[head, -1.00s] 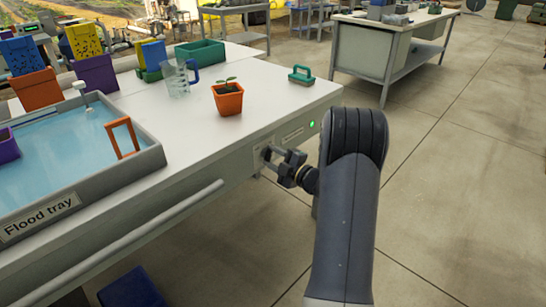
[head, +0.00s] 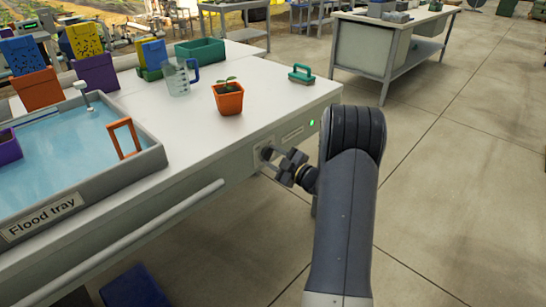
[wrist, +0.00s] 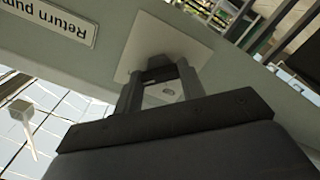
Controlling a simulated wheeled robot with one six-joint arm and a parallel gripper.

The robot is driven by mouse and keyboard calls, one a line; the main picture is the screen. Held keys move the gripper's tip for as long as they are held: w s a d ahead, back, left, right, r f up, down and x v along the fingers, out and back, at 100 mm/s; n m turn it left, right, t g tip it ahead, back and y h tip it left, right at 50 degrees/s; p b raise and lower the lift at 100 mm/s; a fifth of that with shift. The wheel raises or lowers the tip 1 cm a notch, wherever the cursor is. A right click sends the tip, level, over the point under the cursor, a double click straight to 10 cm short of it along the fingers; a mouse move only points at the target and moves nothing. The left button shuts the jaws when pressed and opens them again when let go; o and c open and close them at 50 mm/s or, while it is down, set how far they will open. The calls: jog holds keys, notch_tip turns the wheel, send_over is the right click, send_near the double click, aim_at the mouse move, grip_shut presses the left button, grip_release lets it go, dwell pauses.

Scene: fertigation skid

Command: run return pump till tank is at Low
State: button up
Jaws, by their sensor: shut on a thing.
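My gripper (head: 281,164) is at the front face of the white bench (head: 285,97), shut on the dark switch knob. In the wrist view the fingers (wrist: 160,88) close around the knob (wrist: 158,73) in front of a pale square plate (wrist: 190,38). A label reading "Return pump" (wrist: 52,22) shows upside down beside it. The fingers hide much of the knob, so its setting cannot be read. A small green light (head: 310,123) glows on the bench face. The flood tray (head: 60,200) holds blue water (head: 65,160). I see no readable Low mark.
An orange pot with a seedling (head: 229,98), a clear jug (head: 178,78), a green-handled tool (head: 301,74) and a green bin (head: 201,50) stand on the bench. An orange frame (head: 123,138) stands in the tray. A rail (head: 150,240) runs along the front. Floor at right is clear.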

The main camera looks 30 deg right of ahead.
jog(key=o, duration=1)
jog(key=p+v, duration=0.1)
jog(key=v, duration=0.9)
jog(key=shift+s, duration=0.4)
jog(key=shift+w+d, duration=0.1)
jog(key=b+x, duration=0.1)
jog(key=x, duration=0.9)
jog(key=shift+w, duration=0.3)
